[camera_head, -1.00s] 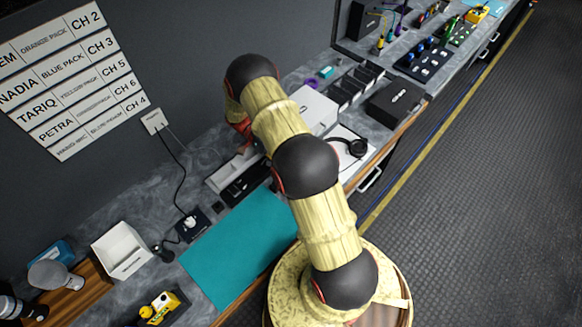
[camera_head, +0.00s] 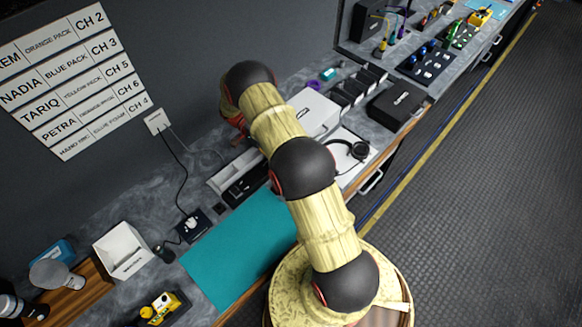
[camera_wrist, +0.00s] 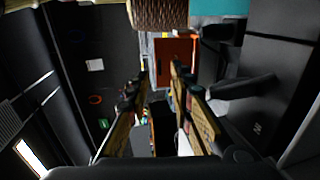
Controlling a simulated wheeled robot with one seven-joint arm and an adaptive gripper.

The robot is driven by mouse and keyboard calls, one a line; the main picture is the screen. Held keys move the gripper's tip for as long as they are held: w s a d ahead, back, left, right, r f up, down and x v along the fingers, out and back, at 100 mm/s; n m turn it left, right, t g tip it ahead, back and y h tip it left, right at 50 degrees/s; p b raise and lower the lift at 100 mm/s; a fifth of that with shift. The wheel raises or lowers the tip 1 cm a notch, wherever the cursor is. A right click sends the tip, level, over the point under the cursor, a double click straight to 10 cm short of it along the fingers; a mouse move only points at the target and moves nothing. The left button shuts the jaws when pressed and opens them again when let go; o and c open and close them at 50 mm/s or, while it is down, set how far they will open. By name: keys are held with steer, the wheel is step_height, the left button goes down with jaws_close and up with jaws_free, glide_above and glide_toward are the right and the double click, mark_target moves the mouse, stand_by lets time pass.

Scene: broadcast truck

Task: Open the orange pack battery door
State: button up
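The orange pack cannot be made out for certain in either view. An orange-red panel (camera_wrist: 174,62) shows beyond my fingertips in the wrist view, and I cannot tell whether it is part of the pack. No battery door can be made out. My gripper (camera_wrist: 153,82) has its two fingers apart, with nothing seen held between them. In the head view my gripper is hidden behind my bent arm, which reaches over the counter toward the wall.
A teal mat (camera_head: 235,255) lies on the counter left of my arm. A long white tray (camera_head: 228,178), a white box (camera_head: 318,112) and headphones (camera_head: 350,149) are close to my arm. An empty white bin (camera_head: 122,250) stands left. The floor (camera_head: 480,200) at right is clear.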

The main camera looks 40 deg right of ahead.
steer(key=shift+v, duration=1.6)
